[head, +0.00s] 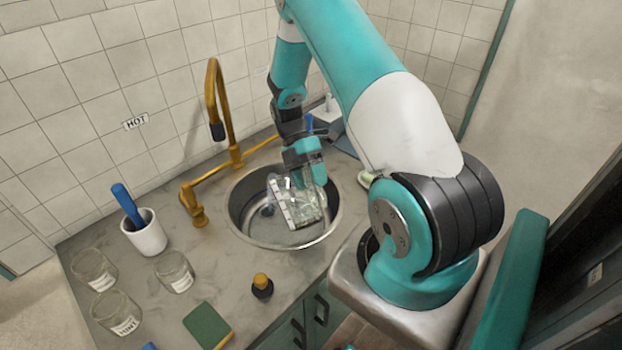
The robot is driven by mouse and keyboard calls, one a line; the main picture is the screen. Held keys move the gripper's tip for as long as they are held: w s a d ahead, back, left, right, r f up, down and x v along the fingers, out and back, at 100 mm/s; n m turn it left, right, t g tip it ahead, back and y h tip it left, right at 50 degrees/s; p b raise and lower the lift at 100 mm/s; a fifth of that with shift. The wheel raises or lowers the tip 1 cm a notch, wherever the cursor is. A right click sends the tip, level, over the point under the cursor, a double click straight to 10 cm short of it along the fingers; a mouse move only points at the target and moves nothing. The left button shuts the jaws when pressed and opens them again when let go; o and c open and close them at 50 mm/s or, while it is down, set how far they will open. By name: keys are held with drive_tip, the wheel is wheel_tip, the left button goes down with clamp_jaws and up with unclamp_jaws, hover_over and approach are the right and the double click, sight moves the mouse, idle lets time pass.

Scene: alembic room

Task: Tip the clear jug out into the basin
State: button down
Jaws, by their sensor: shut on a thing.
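The clear jug (296,207) is see-through with pale markings and is tilted over the basin. My gripper (304,168) is shut on it from above. The basin (243,228) is a round steel sink set into the grey counter, and the jug is within its outline in the head view. I cannot tell whether the jug holds any liquid or touches the basin. My gripper and the jug hide part of the basin's far right side.
A brass tap (216,110) rises behind the basin. On the left stand a white cup (147,237) with a blue-handled tool and several glass jars (175,270). A small dark bottle (262,288) and a green sponge (208,325) are near the front edge.

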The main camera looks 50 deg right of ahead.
drive_tip(key=shift+w+r+g, duration=0.15)
drive_tip(key=shift+r+g, duration=0.5)
drive_tip(key=shift+g, duration=0.05)
drive_tip(key=shift+r+t+p, duration=0.45)
drive_tip(key=shift+t+p, duration=0.25)
drive_tip(key=shift+p, duration=0.05)
drive_tip(key=t+h, duration=0.1)
drive_tip(key=t, duration=0.2)
drive_tip(key=shift+r+t+h+p, duration=0.3)
drive_tip(key=shift+r+t+h, duration=0.05)
drive_tip(key=shift+t+h, duration=0.05)
drive_tip(key=t+h+b, duration=0.1)
drive_tip(key=t+b, duration=0.1)
drive_tip(key=t, duration=0.1)
drive_tip(key=shift+r, duration=0.2)
drive_tip(key=shift+r+t+h+b, duration=0.25)
drive_tip(key=shift+t+h+b, duration=0.15)
drive_tip(key=shift+t+b, duration=0.25)
drive_tip(key=shift+r+t, duration=0.2)
drive_tip(key=shift+t, duration=0.15)
drive_tip(key=shift+d, duration=0.1)
